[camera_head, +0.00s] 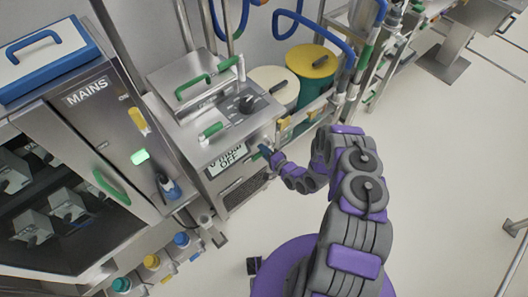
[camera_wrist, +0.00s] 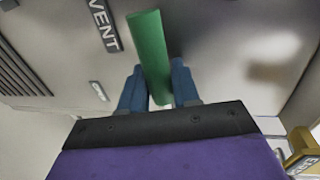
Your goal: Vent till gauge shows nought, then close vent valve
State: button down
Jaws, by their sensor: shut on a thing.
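The vent valve's green handle (camera_wrist: 150,42) stands between my two blue fingers in the wrist view, and my gripper (camera_wrist: 159,88) is shut on it. A dark plate reading VENT (camera_wrist: 104,26) is left of the handle. In the head view my gripper (camera_head: 265,151) reaches the front of a steel unit (camera_head: 190,105), and the held handle is mostly hidden there. A white plate (camera_head: 226,160) on that front reads OFF below a line, possibly with mbar, that is hard to read. A black round knob or dial (camera_head: 246,103) sits on top; no gauge reading is legible.
A steel cabinet marked MAINS (camera_head: 87,92), with a lit green lamp (camera_head: 139,156), stands left. Other green handles (camera_head: 211,131) sit on the unit. Yellow-lidded (camera_head: 312,60) and cream-lidded (camera_head: 273,84) drums stand behind. Open pale floor (camera_head: 455,150) lies right.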

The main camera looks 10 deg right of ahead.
jog(key=shift+w+d+r, duration=0.15)
jog(key=shift+w+d, duration=0.05)
dwell(0.3)
jog(key=c, duration=1)
grip_release()
jog(key=shift+o, duration=0.2)
jog(key=shift+s, duration=0.1)
jog(key=p+v, duration=0.2)
jog(key=v, duration=1.5)
jog(key=shift+d, duration=0.2)
